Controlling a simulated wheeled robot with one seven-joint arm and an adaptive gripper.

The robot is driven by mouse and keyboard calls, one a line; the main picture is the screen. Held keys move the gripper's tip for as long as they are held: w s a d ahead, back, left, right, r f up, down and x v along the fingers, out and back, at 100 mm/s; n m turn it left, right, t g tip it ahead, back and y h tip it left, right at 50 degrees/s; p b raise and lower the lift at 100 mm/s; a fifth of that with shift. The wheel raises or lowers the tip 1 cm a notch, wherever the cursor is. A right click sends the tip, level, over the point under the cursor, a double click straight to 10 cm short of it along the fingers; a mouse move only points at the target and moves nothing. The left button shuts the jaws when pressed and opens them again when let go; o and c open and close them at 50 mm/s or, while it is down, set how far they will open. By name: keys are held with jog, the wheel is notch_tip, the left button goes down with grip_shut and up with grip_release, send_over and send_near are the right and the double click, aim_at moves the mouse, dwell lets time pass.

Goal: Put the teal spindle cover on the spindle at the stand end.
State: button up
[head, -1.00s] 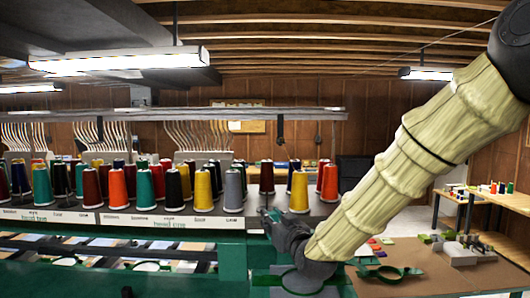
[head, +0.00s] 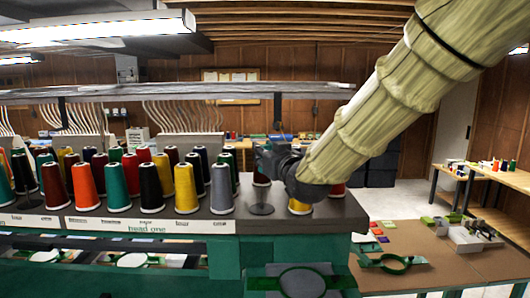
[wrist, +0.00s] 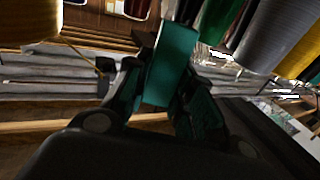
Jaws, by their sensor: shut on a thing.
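My gripper (wrist: 160,88) is shut on the teal spindle cover (wrist: 172,62), which shows between the two fingers in the wrist view. In the head view my gripper (head: 268,158) hangs over the right part of the thread stand (head: 342,215). The cover cannot be made out clearly there. A thin bare spindle (head: 261,197) with a dark round base stands below my gripper, right of the grey cone (head: 222,190). The cover is apart from it. A yellow cone (head: 299,207) stands to the right, partly hidden by my arm.
Rows of coloured thread cones fill the stand left of the bare spindle, with a red cone (head: 337,189) behind my wrist. A long grey rail (head: 180,94) runs above. A brown table (head: 440,268) with a green ring holder (head: 392,262) lies at the right.

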jog(key=f, duration=0.2)
jog(key=w+a+f+b, duration=0.1)
jog(key=f, duration=0.1)
jog(key=shift+d+f, duration=0.1)
jog(key=shift+f, duration=0.2)
jog(key=shift+s+f+b, duration=0.2)
jog(key=shift+s+b, duration=0.2)
jog(key=shift+s, duration=0.45)
jog(key=shift+s+f, duration=0.1)
jog(key=shift+f, duration=0.2)
jog(key=shift+w+f+b, duration=0.35)
jog(key=shift+w+f, duration=0.15)
jog(key=shift+f, duration=0.75)
jog(key=shift+c, duration=0.5)
jog(key=shift+s+f+b, duration=0.25)
jog(key=shift+f+b, duration=0.1)
jog(key=shift+b, duration=0.3)
jog(key=shift+w+f, duration=0.2)
jog(key=shift+f, duration=0.2)
jog(key=shift+s, duration=0.15)
jog(key=shift+b, duration=0.45)
